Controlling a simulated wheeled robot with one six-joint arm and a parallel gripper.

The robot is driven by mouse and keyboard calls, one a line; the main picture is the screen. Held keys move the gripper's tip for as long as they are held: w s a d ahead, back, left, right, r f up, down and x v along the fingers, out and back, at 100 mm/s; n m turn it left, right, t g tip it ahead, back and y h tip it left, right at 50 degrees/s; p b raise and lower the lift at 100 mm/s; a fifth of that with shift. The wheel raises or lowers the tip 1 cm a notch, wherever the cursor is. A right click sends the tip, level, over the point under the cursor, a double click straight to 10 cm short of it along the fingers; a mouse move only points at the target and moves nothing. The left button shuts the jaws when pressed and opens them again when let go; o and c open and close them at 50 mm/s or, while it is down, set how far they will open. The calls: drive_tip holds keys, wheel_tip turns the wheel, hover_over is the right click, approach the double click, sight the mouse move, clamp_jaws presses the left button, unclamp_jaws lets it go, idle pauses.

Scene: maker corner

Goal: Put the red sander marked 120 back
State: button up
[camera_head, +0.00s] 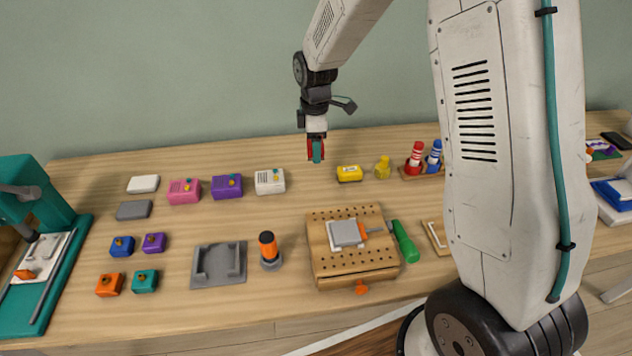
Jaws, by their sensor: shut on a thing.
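My gripper (316,150) is up in the air over the back of the bench, in front of the green wall. It is shut on a small red thing (309,146), which looks like the red sander. A teal fingertip covers most of it, and no 120 mark can be read. A grey, open-fronted holder (218,272) lies empty on the bench at the front, left of the middle. Whether it belongs to the sander cannot be told.
Pink (184,191), purple (227,186) and white (270,181) blocks stand at the back left. A yellow block (349,173) is below right of my gripper. Red-and-white (415,158) and blue (433,157) bottles stand farther right.

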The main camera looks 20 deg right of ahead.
sight(316, 182)
drive_tip(key=shift+s+f+n, duration=0.15)
drive_tip(key=shift+f+n, duration=0.1)
drive_tip(key=shift+n, duration=0.15)
wheel_tip(316, 182, down, 10)
drive_tip(key=shift+s+f, duration=0.1)
drive_tip(key=shift+f, duration=0.2)
